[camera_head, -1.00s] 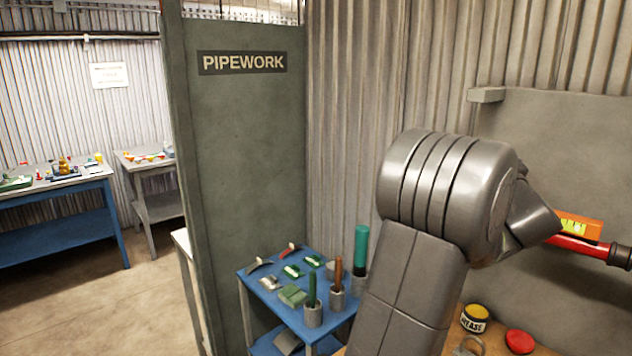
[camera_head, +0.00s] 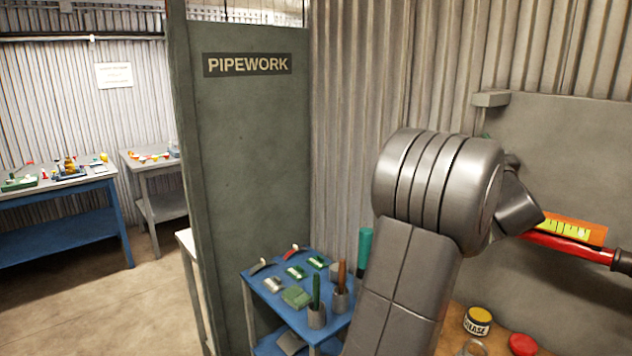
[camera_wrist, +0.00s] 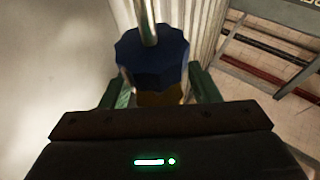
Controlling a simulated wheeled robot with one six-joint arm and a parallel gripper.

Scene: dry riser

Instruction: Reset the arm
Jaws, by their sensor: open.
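My gripper (camera_wrist: 158,90) shows in the wrist view as two green fingers, apart and open. A blue lobed knob (camera_wrist: 150,58) with a bright metal stem lies between and beyond the fingers, with a brass-coloured part below it. I cannot tell whether the fingers touch it. In the head view my grey arm rises from the bottom and bends away to the right. My gripper is hidden there.
A blue trolley (camera_head: 262,290) with tools and cups stands left of my arm, beside the PIPEWORK partition (camera_head: 250,150). A red-handled tool (camera_head: 565,250) and orange level (camera_head: 572,227) are at the right wall. A grease tin (camera_head: 477,320) and red lid (camera_head: 522,344) sit below.

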